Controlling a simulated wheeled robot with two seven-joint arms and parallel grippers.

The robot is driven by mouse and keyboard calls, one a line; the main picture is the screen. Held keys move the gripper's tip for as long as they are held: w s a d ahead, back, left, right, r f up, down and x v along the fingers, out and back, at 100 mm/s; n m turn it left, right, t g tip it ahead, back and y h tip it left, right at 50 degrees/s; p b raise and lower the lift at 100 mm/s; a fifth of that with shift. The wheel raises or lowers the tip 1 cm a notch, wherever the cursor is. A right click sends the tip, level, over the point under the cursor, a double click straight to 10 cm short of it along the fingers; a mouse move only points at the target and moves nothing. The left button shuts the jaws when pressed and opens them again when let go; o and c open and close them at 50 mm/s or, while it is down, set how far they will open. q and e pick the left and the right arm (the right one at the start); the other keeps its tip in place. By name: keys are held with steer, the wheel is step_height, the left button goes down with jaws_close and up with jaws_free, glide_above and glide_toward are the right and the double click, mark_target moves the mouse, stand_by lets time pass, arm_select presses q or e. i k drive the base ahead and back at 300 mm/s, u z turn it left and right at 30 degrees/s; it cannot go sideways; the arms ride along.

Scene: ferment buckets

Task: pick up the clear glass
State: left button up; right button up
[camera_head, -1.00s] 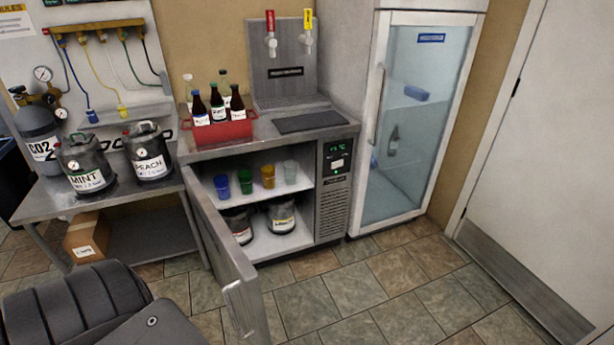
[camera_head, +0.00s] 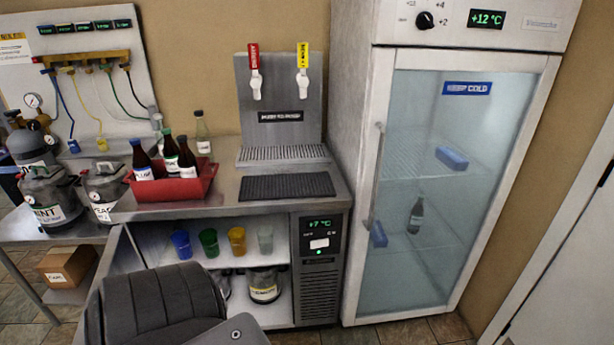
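The clear glass (camera_head: 265,239) stands upright on the upper shelf inside the open under-counter cooler. It is the rightmost in a row of cups, beside the amber cup (camera_head: 237,241), the green cup (camera_head: 209,243) and the blue cup (camera_head: 181,244). A dark padded part of my own arm or body covers the lower left of the cooler opening. Neither of my grippers shows in the view.
The cooler door (camera_head: 100,290) stands open on the left. Kegs sit on the lower shelf, including one with a yellow label (camera_head: 264,286). A red crate (camera_head: 175,188) with bottles stands on the counter. The glass-door fridge (camera_head: 345,190) on the right is closed.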

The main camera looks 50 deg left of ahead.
mark_target(264, 234)
steer(key=i, duration=1.85)
steer(key=u, duration=4.45)
